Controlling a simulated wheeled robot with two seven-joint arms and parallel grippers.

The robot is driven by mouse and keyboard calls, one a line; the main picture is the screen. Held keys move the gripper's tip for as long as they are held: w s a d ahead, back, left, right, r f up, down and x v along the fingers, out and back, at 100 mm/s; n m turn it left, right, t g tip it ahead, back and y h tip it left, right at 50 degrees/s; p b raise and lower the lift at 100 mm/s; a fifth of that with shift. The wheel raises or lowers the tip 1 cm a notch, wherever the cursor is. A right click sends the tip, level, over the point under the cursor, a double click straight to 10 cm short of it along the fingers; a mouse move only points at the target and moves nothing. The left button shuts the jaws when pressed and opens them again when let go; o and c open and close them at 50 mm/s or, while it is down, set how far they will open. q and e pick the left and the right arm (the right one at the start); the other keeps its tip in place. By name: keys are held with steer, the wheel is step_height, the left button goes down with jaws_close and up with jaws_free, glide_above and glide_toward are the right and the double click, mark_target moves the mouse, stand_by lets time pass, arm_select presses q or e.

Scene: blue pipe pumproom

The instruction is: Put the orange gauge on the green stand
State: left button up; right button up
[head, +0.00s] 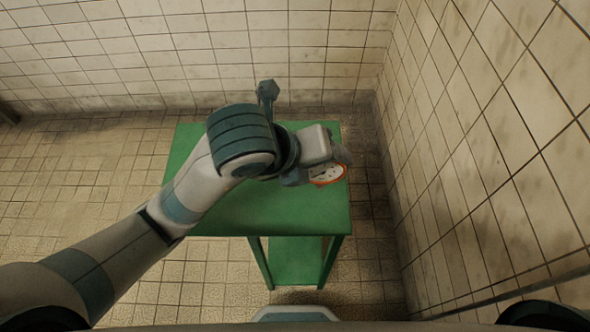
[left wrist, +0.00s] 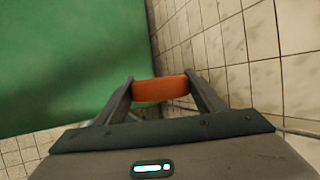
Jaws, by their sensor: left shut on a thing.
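The orange gauge (head: 328,173) shows its white dial and orange rim in the head view, over the right part of the green stand's top. My left gripper (head: 322,172) is shut on it and partly hides it. In the left wrist view the orange gauge (left wrist: 161,89) sits between the two fingers of my left gripper (left wrist: 162,92). The green stand (head: 270,208) has a flat top and a lower shelf; its top also shows in the left wrist view (left wrist: 70,60). I cannot tell whether the gauge touches the top. My right gripper is not in view.
A tiled wall (head: 490,130) rises close to the right of the stand, and another tiled wall (head: 300,50) stands behind it. The tiled floor (head: 60,190) to the left is clear. The front part of the stand's top is bare.

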arm_select(q)
steer(key=shift+w, duration=0.1)
stand_by(0.3)
